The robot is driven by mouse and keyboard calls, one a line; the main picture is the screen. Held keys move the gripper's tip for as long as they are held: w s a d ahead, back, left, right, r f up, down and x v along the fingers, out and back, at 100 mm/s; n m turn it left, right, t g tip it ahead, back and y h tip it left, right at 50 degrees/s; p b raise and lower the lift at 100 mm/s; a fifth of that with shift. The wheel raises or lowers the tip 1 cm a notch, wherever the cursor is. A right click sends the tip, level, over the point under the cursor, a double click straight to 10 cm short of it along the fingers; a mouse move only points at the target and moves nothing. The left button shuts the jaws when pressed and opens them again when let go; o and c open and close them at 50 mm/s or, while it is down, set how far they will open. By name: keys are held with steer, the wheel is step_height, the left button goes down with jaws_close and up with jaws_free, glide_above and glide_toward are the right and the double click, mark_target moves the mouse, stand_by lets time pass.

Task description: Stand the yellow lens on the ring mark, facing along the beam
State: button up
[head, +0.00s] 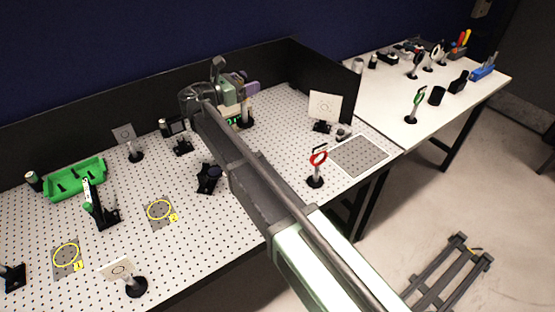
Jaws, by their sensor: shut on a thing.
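My gripper (243,95) is at the back of the perforated table, partly hidden by my own arm. It is shut on a post-mounted piece (246,111), with a pale post and a round black base showing below. Its upper part is hidden, so I see no yellow frame and cannot confirm that it is the yellow lens. I cannot tell whether its base touches the table. Two yellow ring marks lie on grey patches at the left: one near the front-left (66,256), the other further right (160,211). Both rings look empty.
A red-framed lens (316,160), white cards on stands (324,106) (118,270), a green tray (75,180) and black mounts (208,178) stand around. Dark panels (300,62) wall the back and right. A side table (455,85) holds a green-framed lens (418,98).

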step_height(320, 180, down, 20)
steer(key=b, duration=2)
steer(key=shift+d, duration=0.15)
steer(key=o, duration=1.1)
steer(key=shift+f, duration=0.2)
steer(key=o, duration=0.5)
steer(key=shift+r, duration=0.1)
steer(key=v, duration=1.2)
steer(key=shift+r, duration=0.15)
